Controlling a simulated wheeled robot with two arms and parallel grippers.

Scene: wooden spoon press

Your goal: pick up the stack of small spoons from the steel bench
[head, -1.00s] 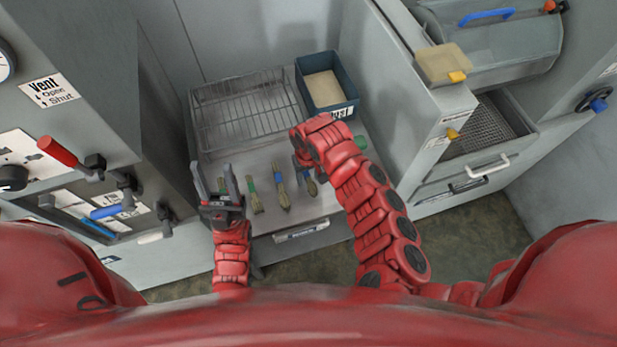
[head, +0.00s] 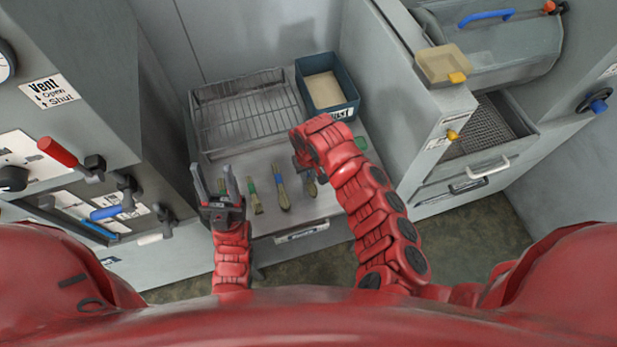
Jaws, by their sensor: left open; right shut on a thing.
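Several small bundles that look like spoon stacks lie in a row on the steel bench (head: 300,220). One has a green band (head: 254,198) and one a blue band (head: 282,192). The rightmost bundle (head: 311,186) is partly hidden under my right arm. My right gripper (head: 305,172) is mostly hidden by its own wrist and is shut on this rightmost bundle. Whether the bundle is clear of the bench I cannot tell. My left gripper (head: 211,170) is open, its fingers pointing away from me over the bench's left side; another bundle (head: 222,188) shows between or behind its fingers.
A wire rack tray (head: 245,117) stands at the back of the bench, with a dark blue labelled bin (head: 353,100) to its right. A cabinet with red and blue handles (head: 62,151) borders the left. A drawer unit (head: 480,172) stands to the right.

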